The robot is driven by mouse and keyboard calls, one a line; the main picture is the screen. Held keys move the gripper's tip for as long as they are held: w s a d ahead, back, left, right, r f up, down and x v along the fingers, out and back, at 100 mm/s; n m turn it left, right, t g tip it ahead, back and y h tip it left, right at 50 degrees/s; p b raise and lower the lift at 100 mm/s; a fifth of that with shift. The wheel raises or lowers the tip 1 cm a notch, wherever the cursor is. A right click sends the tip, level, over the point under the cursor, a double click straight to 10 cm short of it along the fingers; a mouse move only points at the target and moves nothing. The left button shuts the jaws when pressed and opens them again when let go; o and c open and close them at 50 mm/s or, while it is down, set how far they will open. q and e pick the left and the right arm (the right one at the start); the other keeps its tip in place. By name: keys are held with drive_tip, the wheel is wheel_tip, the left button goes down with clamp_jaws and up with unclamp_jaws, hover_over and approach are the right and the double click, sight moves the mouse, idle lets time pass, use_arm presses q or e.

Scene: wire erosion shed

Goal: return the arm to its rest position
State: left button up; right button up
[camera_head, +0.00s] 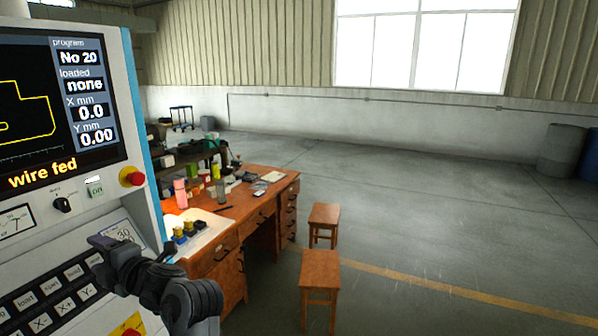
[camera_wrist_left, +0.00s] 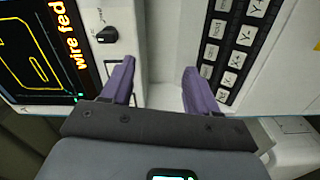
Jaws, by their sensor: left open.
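My left gripper (camera_head: 104,243) is in front of the lower part of the machine's control panel (camera_head: 52,225) in the head view. Its dark arm reaches in front of the panel's lower right side. In the left wrist view the gripper (camera_wrist_left: 158,78) has its two purple fingers spread apart, with nothing between them. The pale panel face shows beyond the fingers, between a black knob (camera_wrist_left: 107,35) and a block of keys (camera_wrist_left: 233,45). My right gripper does not show in either view.
The panel screen (camera_head: 60,105) reads "wire fed", program No 20, loaded none. A red button (camera_head: 132,177) is on its right edge. A cluttered wooden desk (camera_head: 262,205) and two stools (camera_head: 320,270) stand to the right. Open floor (camera_head: 450,230) lies beyond.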

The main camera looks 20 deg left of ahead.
use_arm(q)
drive_tip(key=s+f+m+t+y, duration=0.1)
drive_tip(key=s+f+m+t, duration=0.35)
drive_tip(key=f, duration=0.95)
drive_tip(key=s+d+f+m+t+h, duration=0.2)
drive_tip(key=s+d+f+m+h, duration=0.2)
drive_tip(key=d+f+m+h, duration=0.55)
drive_tip(key=s+d+f+m+t+h, duration=0.2)
drive_tip(key=s+d+f+m+h, duration=0.3)
drive_tip(key=d+f+m, duration=0.65)
drive_tip(key=s+d+f+m+g+h+p, duration=0.1)
drive_tip(key=s+d+m+g+h, duration=0.5)
drive_tip(key=s+d+m, duration=0.45)
wheel_tip(320, 180, up, 27)
drive_tip(key=s+n+g+y+p, duration=0.1)
drive_tip(key=p, duration=2.6)
drive_tip(key=shift+d, duration=0.25)
drive_tip(key=shift+f+y, duration=0.1)
drive_tip(key=shift+y, duration=0.15)
